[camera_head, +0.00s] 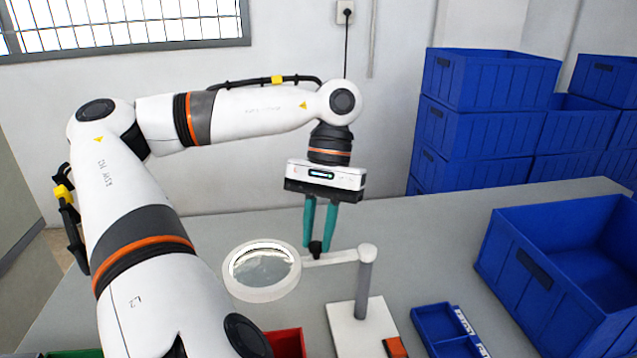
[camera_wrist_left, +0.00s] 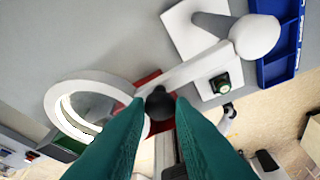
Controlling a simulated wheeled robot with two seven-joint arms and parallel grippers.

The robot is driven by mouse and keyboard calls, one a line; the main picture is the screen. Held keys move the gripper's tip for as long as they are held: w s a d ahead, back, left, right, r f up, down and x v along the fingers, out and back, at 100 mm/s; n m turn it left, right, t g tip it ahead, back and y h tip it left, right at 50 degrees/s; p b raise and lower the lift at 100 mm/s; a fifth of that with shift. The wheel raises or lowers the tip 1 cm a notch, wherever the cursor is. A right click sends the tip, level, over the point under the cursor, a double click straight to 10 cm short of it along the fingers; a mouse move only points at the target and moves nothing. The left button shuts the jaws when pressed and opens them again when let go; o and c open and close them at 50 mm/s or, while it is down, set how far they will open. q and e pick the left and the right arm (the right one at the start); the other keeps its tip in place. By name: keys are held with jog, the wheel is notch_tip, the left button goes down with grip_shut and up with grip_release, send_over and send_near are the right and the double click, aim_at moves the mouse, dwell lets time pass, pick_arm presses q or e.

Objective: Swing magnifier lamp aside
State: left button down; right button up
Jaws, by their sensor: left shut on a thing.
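The magnifier lamp has a round white ring with a clear lens (camera_head: 262,270), a thin arm (camera_head: 338,257) and a grey post on a white base (camera_head: 345,325). In the head view the lens hangs to the left of the post, over the table. My left gripper (camera_head: 317,246) points down with its teal fingers shut on a small black knob (camera_wrist_left: 159,104) on the lamp's arm, between the ring and the post. The ring (camera_wrist_left: 62,104) also shows at the left of the left wrist view, and the post's top (camera_wrist_left: 256,36) at upper right. My right gripper is not in view.
A large blue bin (camera_head: 530,272) stands on the grey table (camera_head: 430,235) at the right. A small blue tray (camera_head: 437,318) sits right of the lamp base. A red bin (camera_head: 288,343) is below the lens. Blue bins (camera_head: 480,130) are stacked behind. The table behind the lamp is clear.

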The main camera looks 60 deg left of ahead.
pick_arm(q)
jog(key=shift+w+a+m, duration=0.1)
jog(key=shift+a+m, duration=0.05)
jog(key=shift+m, duration=0.15)
dwell(0.4)
jog(key=c, duration=1.3)
grip_release()
jog(key=shift+a, duration=0.1)
jog(key=shift+o, duration=0.2)
